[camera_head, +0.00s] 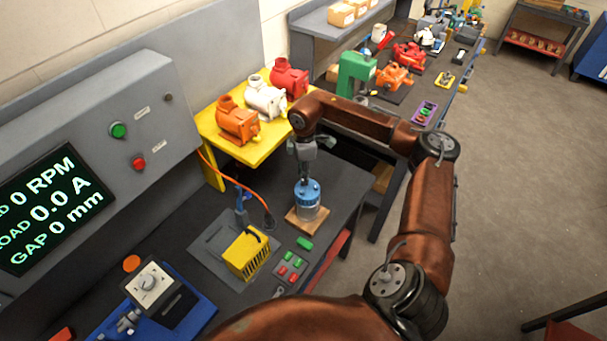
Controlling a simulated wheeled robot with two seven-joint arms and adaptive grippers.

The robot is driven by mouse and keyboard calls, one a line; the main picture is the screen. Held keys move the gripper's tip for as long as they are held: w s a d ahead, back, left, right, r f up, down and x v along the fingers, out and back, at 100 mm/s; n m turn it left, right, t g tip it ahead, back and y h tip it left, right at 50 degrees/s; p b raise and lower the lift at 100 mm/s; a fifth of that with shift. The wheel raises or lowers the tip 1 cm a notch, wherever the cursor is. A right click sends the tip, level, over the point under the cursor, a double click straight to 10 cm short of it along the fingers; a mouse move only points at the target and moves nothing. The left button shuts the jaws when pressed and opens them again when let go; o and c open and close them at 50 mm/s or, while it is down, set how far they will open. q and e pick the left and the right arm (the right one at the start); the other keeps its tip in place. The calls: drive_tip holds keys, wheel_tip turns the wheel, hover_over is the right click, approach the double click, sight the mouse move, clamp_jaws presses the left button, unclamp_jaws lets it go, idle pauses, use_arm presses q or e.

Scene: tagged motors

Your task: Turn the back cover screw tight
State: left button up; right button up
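A blue and grey motor (307,203) stands upright on a small wooden board (292,221) on the dark bench. My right arm reaches in from the bottom right, and my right gripper (304,172) points down directly over the motor's blue top. The fingertips are at or just above the top; I cannot tell whether they touch it. The fingers are too small to show whether they are open or shut. The back cover screw cannot be made out, as the gripper covers the top. My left gripper is not in view.
Left of the motor lie a yellow finned part (248,254) and an orange cable (236,180). A button box (290,268) sits in front. A yellow stand (255,148) with several motors stands behind. A grey control panel (110,120) reads 0 RPM.

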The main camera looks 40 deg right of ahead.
drive_tip(key=shift+s+f, duration=0.1)
wheel_tip(320, 180, up, 12)
drive_tip(key=shift+d, duration=0.15)
idle(0.5)
idle(0.5)
